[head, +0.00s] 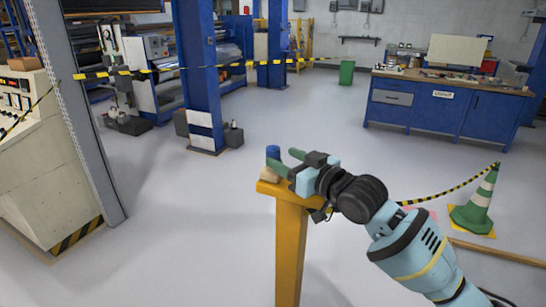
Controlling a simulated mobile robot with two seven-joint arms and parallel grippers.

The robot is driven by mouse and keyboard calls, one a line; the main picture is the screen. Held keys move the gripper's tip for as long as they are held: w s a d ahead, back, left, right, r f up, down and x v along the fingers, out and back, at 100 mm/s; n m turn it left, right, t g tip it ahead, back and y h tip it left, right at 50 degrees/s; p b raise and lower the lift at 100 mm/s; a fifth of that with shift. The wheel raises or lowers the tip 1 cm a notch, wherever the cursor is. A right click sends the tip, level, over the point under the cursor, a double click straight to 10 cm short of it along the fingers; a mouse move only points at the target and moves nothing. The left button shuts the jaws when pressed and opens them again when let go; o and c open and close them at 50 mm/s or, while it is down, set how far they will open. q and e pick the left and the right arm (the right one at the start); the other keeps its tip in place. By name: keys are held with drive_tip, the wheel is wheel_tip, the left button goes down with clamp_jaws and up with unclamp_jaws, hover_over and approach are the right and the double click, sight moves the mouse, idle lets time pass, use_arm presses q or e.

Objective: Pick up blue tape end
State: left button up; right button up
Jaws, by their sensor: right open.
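A small blue piece (273,152), which looks like the blue tape end, stands upright at the top of a yellow post (290,245) in the middle of the head view. My right gripper (284,158) reaches in from the right over the post top. Its green fingers are apart, and the blue piece is by their tips, just beyond the nearer finger. I cannot tell whether they touch. The lower part of the blue piece is hidden by that finger. A small beige piece (268,174) lies on the post top below the finger. My left gripper is not in view.
A green cone (478,203) stands at the right, with a black-and-yellow tape (437,192) running from it toward the post. A blue workbench (440,105) is at the back right. Blue columns (196,70) and a control console (40,150) stand left. The middle floor is clear.

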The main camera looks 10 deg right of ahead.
sight(273, 149)
drive_tip(key=x, duration=0.5)
clamp_jaws()
idle(0.3)
drive_tip(key=shift+r, duration=0.1)
drive_tip(key=shift+r, duration=1.6)
drive_tip(key=shift+s+a+r, duration=0.1)
drive_tip(key=shift+s+a, duration=0.05)
drive_tip(key=shift+s, duration=0.25)
drive_tip(key=s+a+r, duration=0.1)
drive_tip(key=s+a, duration=0.1)
drive_tip(key=s, duration=1.3)
drive_tip(key=shift+r, duration=0.2)
drive_tip(key=shift+a, duration=0.1)
